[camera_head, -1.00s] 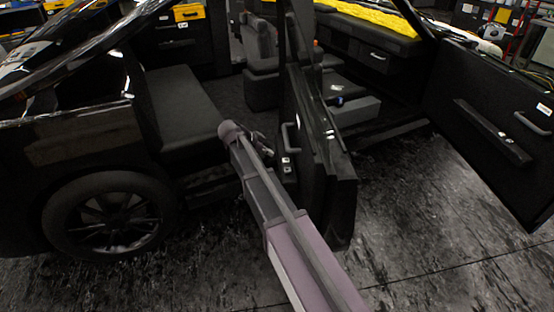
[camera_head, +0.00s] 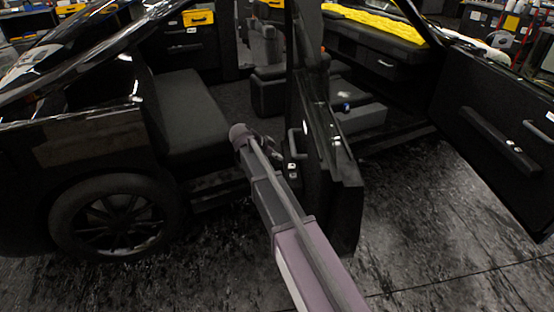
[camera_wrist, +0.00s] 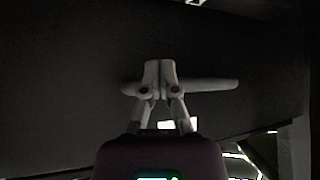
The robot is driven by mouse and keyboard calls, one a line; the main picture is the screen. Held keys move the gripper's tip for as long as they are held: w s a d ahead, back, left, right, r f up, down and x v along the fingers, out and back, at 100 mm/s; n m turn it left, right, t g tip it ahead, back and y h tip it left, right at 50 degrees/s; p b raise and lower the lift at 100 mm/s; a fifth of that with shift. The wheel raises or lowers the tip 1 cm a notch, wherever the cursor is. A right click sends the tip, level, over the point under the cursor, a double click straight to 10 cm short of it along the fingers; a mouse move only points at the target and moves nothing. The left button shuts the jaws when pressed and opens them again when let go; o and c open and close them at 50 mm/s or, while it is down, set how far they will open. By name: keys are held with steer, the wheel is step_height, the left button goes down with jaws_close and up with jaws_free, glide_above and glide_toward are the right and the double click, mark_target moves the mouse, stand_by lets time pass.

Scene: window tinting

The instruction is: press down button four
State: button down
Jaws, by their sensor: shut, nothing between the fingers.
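In the head view, small pale buttons (camera_head: 292,171) sit on the inner panel of the nearer open door (camera_head: 345,200), below a grab handle (camera_head: 305,142). I cannot tell which one is button four. My gripper (camera_head: 272,148) is left of the buttons, close to the door panel; contact cannot be judged. In the wrist view my gripper (camera_wrist: 160,66) is shut and empty, its fingertips together before a dark panel. A grey handle bar (camera_wrist: 212,86) runs across behind the fingers. A white patch (camera_wrist: 177,124) shows partly behind the gripper base.
Another open door (camera_head: 490,140) stands at right. Dark floor (camera_head: 430,230) between the doors is clear. Yellow material (camera_head: 375,24) lies at the back.

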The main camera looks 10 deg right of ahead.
steer(key=b, duration=0.6)
glide_above(295, 175)
steer(key=a, duration=0.2)
step_height(295, 175, down, 6)
steer(key=shift+s+d+f, duration=0.15)
steer(key=shift+f, duration=0.05)
steer(key=shift+f+b, duration=1.65)
steer(key=shift+f, duration=0.05)
steer(key=shift+f, duration=0.15)
